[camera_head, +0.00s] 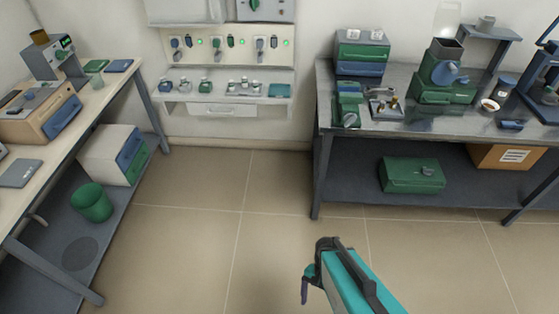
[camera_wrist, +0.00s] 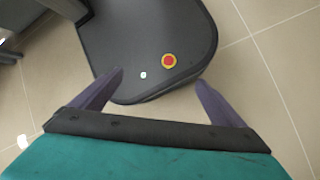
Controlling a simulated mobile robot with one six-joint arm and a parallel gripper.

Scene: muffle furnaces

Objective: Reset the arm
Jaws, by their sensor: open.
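My arm reaches into the bottom of the head view, a teal link with dark trim. It ends in my gripper (camera_head: 306,285), which hangs over bare floor between the benches. In the wrist view, the two dark purple fingers of my gripper (camera_wrist: 158,80) stand wide apart, and nothing is between them but a view of my dark base below. The fingers touch nothing. In the head view the fingers are small and partly hidden by the wrist.
A left bench (camera_head: 112,92) carries instruments; a white box and a green bin (camera_head: 91,202) sit on its lower shelf. A wall shelf (camera_head: 222,95) holds small items. The right bench (camera_head: 430,125) carries several devices. Open tiled floor (camera_head: 220,215) lies between.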

